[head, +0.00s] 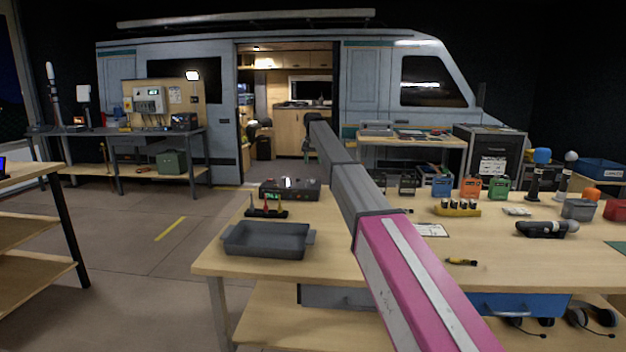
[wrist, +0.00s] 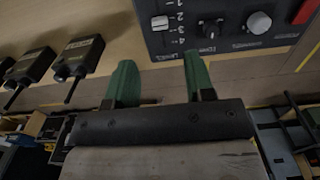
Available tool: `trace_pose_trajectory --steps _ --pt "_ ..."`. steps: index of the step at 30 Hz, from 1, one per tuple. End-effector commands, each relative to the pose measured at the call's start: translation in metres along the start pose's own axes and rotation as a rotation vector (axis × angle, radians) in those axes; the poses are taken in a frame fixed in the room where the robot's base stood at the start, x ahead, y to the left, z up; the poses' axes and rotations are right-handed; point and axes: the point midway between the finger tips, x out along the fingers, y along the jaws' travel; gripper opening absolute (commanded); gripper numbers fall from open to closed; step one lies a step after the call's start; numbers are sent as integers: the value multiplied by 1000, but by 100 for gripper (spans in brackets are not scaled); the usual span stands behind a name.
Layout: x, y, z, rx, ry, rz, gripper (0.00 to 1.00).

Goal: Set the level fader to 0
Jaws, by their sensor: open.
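The level fader (wrist: 159,21) is a pale cap in a slot on a dark control box (wrist: 225,25), at the top of the wrist view. A printed scale runs beside the slot, with "Level" at its lower end. The cap sits closest to the 2 mark; the scale's upper end is cut off. My gripper (wrist: 157,68) is open and empty, its two green fingers apart, below the fader in the picture and not touching it. In the head view the control box (head: 290,188) stands on the wooden table; my gripper cannot be made out there.
Knobs (wrist: 259,22) and a red part (wrist: 305,10) share the panel. Several black handheld devices (wrist: 78,58) lie left of the box in the wrist view. A grey tray (head: 268,240) and a small rack (head: 266,212) stand near the box on the table (head: 330,270).

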Motion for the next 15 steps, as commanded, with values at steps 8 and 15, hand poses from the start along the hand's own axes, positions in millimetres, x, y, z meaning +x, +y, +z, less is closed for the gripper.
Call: trace_pose_trajectory --steps 8,15 --pt "48 0 1 0 -2 1 49" --pt "82 0 0 0 -1 0 49"
